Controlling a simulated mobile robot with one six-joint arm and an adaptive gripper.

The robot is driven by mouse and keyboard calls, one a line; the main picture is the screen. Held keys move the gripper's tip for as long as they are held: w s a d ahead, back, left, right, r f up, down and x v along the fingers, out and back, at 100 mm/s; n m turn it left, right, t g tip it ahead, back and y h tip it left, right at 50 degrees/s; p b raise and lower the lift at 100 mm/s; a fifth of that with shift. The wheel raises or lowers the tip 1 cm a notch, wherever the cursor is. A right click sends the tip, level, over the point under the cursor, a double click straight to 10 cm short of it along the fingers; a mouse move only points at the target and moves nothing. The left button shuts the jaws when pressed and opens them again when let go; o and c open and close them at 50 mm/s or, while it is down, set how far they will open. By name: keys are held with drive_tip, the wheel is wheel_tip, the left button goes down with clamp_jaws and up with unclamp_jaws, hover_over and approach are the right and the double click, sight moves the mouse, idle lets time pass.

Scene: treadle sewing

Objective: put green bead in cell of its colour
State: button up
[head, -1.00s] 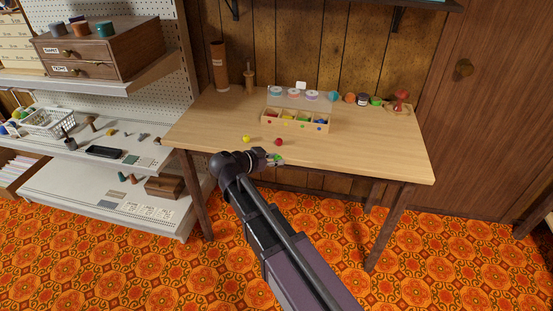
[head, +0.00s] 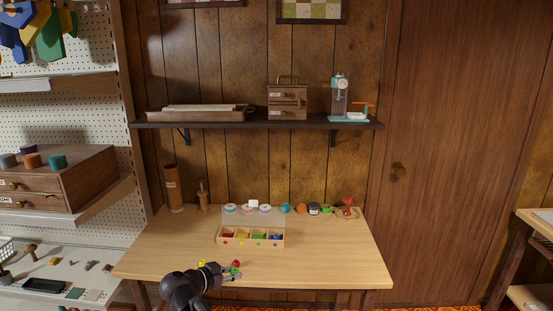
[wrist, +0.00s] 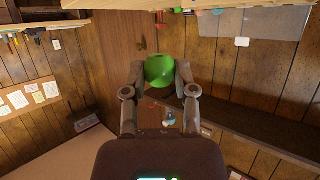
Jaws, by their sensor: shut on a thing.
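The green bead (wrist: 160,70) is between the two fingertips of my gripper (wrist: 160,75) in the wrist view, and the gripper is shut on it. In the head view my gripper (head: 234,273) is near the table's front edge, in front of the sorting box, and the green bead shows small at its tips. The wooden sorting box (head: 250,244) has a row of cells with coloured contents, red, yellow, green and blue from left to right. The green cell (head: 259,237) is right of the middle.
A red bead (head: 235,263) lies on the table (head: 340,262) just behind my gripper, and a yellow bead (head: 201,263) lies to its left. Spools and jars stand along the back of the table, with a dark shelf (head: 260,123) above. The table's right side is clear.

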sight(236, 271)
wheel_tip(236, 271, up, 16)
drive_tip(key=p, duration=1.4)
drive_tip(key=shift+f, duration=0.2)
drive_tip(key=shift+w+d, duration=0.25)
drive_tip(key=shift+d, duration=0.3)
drive_tip(key=shift+s, duration=0.15)
